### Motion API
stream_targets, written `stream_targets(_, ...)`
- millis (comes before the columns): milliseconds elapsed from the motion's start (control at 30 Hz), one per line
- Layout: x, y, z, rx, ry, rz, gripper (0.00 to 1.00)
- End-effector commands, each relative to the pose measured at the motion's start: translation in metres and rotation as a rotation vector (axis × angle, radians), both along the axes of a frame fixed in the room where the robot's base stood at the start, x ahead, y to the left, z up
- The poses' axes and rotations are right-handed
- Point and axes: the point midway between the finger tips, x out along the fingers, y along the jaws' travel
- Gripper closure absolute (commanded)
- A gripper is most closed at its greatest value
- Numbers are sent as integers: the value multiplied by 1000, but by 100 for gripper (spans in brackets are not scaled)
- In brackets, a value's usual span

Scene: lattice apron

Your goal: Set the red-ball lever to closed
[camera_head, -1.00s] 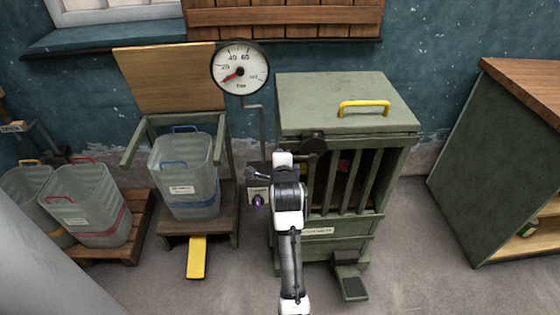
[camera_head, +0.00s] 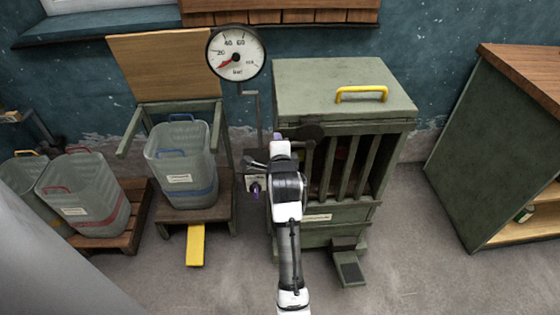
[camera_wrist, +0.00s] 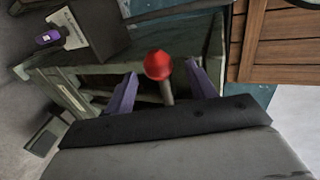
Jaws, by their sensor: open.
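The red ball (camera_wrist: 158,65) of the lever shows in the wrist view, on top of a pale rod that leans slightly. My gripper (camera_wrist: 160,82) is open, with one purple finger on each side of the ball and rod. I see a gap on both sides, so the fingers do not appear to touch it. In the head view my arm stands in front of the green slatted cabinet (camera_head: 345,90), and my gripper is at its upper left front. The lever is hidden there behind my arm.
Clear bins (camera_head: 183,165) stand on a wooden stand and pallet at the left. A yellow handle (camera_head: 361,94) is on the cabinet lid, and a foot pedal (camera_head: 349,270) juts out below. Floor is free between cabinet and right workbench (camera_head: 485,150).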

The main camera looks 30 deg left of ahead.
Motion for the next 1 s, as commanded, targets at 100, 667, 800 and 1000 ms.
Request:
stream_targets(100, -19, -13, 8, 2, -2, 0, 44)
stream_targets(667, -88, -61, 45, 2, -2, 0, 44)
stream_targets(800, -90, -62, 46, 2, -1, 0, 44)
stream_targets(1000, -90, -62, 46, 2, -1, 0, 44)
